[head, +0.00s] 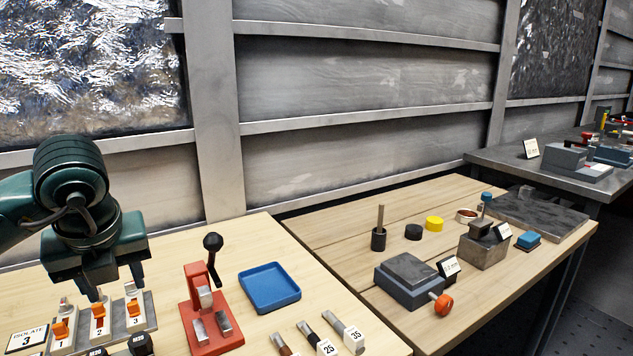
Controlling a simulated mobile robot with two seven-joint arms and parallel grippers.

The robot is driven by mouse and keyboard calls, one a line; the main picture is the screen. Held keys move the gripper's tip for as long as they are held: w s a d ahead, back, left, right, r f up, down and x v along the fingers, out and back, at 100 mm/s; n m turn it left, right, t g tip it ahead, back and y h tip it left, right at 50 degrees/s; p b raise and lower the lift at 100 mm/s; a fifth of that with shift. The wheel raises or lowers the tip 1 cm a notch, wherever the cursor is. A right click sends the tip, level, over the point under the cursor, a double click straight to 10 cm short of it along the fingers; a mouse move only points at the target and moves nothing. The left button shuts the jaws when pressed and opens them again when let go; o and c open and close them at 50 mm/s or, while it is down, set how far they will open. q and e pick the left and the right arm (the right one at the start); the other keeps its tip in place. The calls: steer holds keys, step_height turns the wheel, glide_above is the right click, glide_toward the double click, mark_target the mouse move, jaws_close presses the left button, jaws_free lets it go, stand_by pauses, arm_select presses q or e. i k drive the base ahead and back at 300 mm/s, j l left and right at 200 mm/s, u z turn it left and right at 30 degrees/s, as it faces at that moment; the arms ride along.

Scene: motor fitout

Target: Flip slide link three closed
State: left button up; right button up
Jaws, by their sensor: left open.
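A grey block at the lower left carries three slide links with number labels. Slide link three (134,308) is the rightmost, with an orange slider above the white label 3. Slide link one (61,331) is at the left. My left gripper (115,286) is open, pointing down just over links two and three, with nothing seen between its fingers. Its fingers hide the upper part of the block. Whether a finger touches a link I cannot tell. My right gripper is not in view.
Black round knobs (140,344) sit in front. A second bench (330,230) holds several tools.

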mark_target(133, 307)
steer(key=k+l, duration=0.85)
